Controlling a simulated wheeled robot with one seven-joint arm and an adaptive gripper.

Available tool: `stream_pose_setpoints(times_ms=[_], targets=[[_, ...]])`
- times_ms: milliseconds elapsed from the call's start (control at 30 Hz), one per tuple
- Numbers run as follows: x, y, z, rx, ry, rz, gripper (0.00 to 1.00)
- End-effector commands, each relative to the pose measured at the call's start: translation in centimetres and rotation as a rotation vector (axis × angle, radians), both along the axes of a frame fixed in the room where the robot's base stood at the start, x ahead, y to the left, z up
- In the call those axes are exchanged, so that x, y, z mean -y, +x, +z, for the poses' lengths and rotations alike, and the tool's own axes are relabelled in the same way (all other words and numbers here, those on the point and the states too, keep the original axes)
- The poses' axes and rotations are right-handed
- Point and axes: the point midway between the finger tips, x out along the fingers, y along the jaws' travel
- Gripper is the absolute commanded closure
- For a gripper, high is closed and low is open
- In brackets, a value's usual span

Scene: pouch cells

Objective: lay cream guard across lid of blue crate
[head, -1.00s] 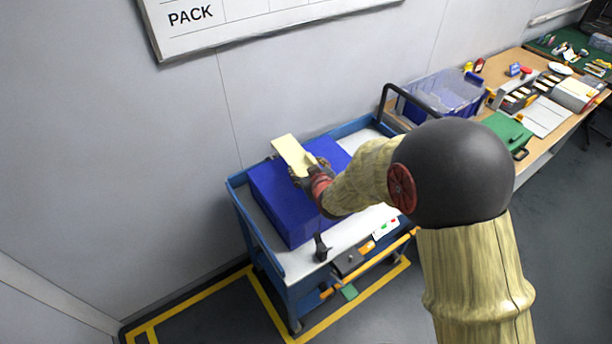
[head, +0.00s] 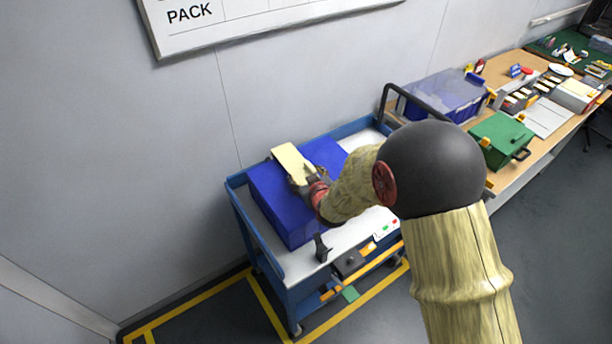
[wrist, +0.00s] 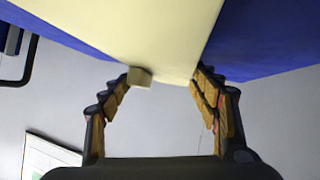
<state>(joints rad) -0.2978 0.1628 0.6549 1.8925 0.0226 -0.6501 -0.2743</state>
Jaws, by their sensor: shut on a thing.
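The cream guard (head: 290,160) is a flat pale plate over the blue crate (head: 280,212), near the far left part of its lid. The crate is a closed blue box on the trolley. My gripper (head: 307,179) is shut on the near end of the guard. In the wrist view the guard (wrist: 165,40) runs between my two fingers (wrist: 165,80), with the blue lid (wrist: 265,45) on both sides. I cannot tell whether the guard touches the lid.
The blue trolley (head: 291,276) has a white top with a small black object (head: 321,249) near its front edge. A black handle (head: 390,92) rises at its right end. Beyond stands a bench with a clear blue-tinted bin (head: 440,95) and a green case (head: 501,137).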

Motion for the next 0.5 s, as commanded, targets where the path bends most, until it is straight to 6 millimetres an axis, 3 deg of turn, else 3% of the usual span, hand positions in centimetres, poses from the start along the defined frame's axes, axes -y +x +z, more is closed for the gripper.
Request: stream_pose_setpoints(times_ms=[267,300,500], targets=[[0.01,-0.01,-0.49,0.0,0.0,0.0,0.73],[0.01,-0.02,-0.51,-0.001,0.0,0.0,0.37],[0.02,-0.07,-0.56,-0.002,0.0,0.0,0.26]])
